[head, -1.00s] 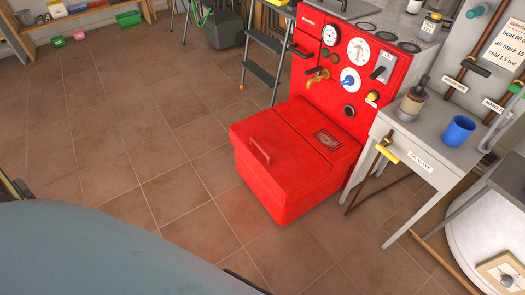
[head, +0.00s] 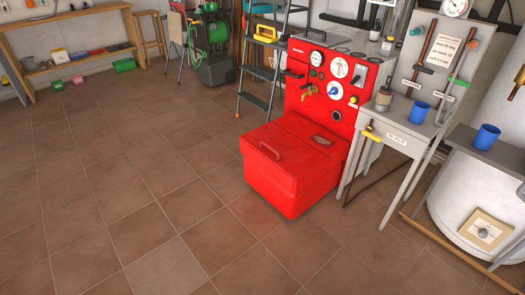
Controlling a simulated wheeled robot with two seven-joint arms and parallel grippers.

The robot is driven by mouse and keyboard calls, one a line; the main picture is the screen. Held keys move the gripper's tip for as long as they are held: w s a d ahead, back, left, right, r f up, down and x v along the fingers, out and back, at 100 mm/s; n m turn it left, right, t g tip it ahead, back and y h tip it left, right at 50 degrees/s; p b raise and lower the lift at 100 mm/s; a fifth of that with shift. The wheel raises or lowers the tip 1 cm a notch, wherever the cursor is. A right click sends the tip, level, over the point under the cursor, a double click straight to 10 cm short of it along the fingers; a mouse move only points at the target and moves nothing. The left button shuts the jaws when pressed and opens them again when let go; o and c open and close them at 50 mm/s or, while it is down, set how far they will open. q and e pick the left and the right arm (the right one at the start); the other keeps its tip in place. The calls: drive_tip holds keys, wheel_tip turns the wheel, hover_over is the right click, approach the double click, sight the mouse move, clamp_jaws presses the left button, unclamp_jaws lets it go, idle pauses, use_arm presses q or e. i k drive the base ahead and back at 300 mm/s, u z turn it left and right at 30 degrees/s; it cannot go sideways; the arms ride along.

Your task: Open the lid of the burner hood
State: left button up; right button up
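The red burner hood (head: 290,190) juts out from the front of the red boiler panel (head: 335,90), low on the tiled floor. Its lid (head: 262,155) lies flat and shut on top. A red bar handle (head: 269,151) stands on the lid's left part. A dark grille (head: 320,141) shows on the top nearer the panel. Neither of my grippers is in the head view, and nothing touches the hood.
A grey side table (head: 402,135) with a blue cup (head: 419,112) stands right of the hood. A stepladder (head: 262,75) stands behind, left of the boiler. A wooden shelf (head: 75,65) is at the back left. The floor left and in front is clear.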

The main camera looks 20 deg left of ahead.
sight(296, 159)
drive_tip(key=u, duration=0.5)
drive_tip(key=i, duration=0.75)
drive_tip(key=u, duration=0.3)
